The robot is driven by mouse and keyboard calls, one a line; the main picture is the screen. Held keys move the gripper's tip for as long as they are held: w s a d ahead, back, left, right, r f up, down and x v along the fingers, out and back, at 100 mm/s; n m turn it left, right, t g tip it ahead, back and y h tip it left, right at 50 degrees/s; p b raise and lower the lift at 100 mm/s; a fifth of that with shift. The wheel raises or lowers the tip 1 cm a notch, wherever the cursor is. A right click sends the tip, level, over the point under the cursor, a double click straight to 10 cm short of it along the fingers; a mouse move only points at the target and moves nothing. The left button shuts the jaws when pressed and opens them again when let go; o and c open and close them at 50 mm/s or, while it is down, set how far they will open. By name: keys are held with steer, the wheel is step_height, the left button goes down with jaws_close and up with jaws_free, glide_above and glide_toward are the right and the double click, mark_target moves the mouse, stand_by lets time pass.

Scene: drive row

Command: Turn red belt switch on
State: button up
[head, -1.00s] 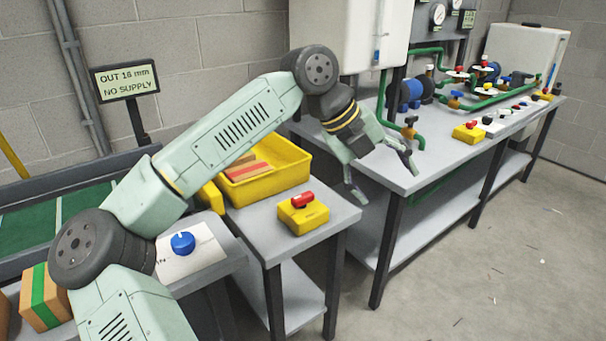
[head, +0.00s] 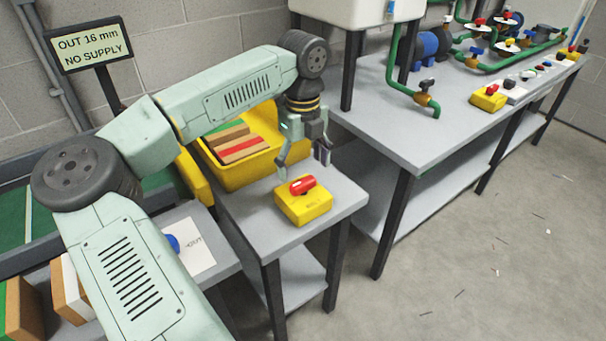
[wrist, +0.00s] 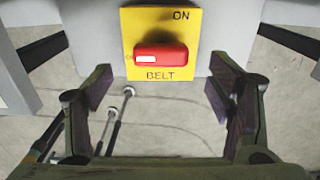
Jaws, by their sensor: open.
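The belt switch is a yellow box (head: 303,206) with a red rotary handle (head: 302,186), standing on the small grey table near its front edge. In the wrist view the red handle (wrist: 160,58) lies level, its white mark at the left end. "ON" is printed at the upper right of the yellow plate (wrist: 140,20) and "BELT" below the handle. My gripper (head: 305,165) points down just above and behind the switch. In the wrist view my gripper's fingers (wrist: 160,95) are wide apart with nothing between them, and the handle lies ahead of the gap.
A yellow bin (head: 225,178) with blocks stands behind the switch, close to my gripper. A blue knob (head: 172,243) on a white plate is to the left. A long bench (head: 390,130) with green pipes and another yellow-and-red switch (head: 489,96) is to the right.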

mark_target(303, 181)
steer(key=shift+f+p, duration=0.3)
steer(key=shift+f, duration=2)
steer(key=c, duration=1.2)
steer(key=shift+o, duration=0.2)
